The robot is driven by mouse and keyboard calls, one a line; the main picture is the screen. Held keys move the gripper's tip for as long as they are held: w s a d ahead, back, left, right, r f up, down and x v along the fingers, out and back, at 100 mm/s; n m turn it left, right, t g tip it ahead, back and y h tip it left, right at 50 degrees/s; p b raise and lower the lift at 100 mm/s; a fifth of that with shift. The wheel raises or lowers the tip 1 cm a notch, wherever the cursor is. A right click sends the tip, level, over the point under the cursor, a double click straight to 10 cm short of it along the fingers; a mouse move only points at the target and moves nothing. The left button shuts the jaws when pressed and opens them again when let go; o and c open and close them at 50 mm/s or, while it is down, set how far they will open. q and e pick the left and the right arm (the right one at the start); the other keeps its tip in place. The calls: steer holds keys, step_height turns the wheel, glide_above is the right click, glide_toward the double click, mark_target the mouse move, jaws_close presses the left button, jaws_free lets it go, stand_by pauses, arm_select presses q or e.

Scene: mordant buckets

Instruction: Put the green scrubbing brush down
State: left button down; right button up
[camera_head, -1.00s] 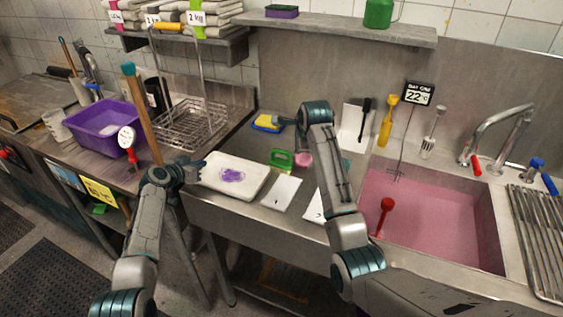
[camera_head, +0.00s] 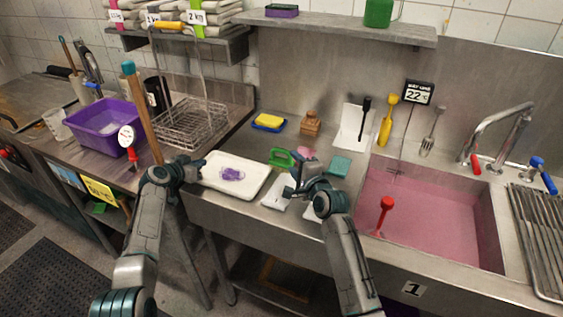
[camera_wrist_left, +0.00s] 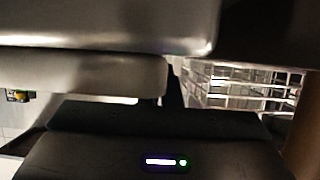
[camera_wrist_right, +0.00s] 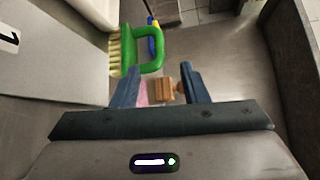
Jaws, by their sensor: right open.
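The green scrubbing brush (camera_head: 281,157) rests on the steel counter, right of the white tray. In the right wrist view the brush (camera_wrist_right: 150,48) lies beyond and left of the fingers, its green handle loop and pale bristles visible. My right gripper (camera_head: 297,174) is open and empty just in front of the brush, apart from it; its two blue fingers (camera_wrist_right: 160,70) are spread. My left gripper (camera_head: 200,163) is at the left edge of the white tray (camera_head: 252,187).
Near the brush are a pink item (camera_head: 304,152), a teal sponge (camera_head: 340,166), a wooden block (camera_head: 310,122) and a yellow sponge (camera_head: 269,121). The pink-filled sink (camera_head: 440,215) is at right. A wooden stick (camera_head: 143,110) rises beside my left wrist.

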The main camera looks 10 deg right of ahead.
mark_target(285, 153)
steer(key=x, duration=0.8)
steer(key=shift+w+a+f, duration=0.1)
steer(key=shift+w, duration=0.25)
jaws_close()
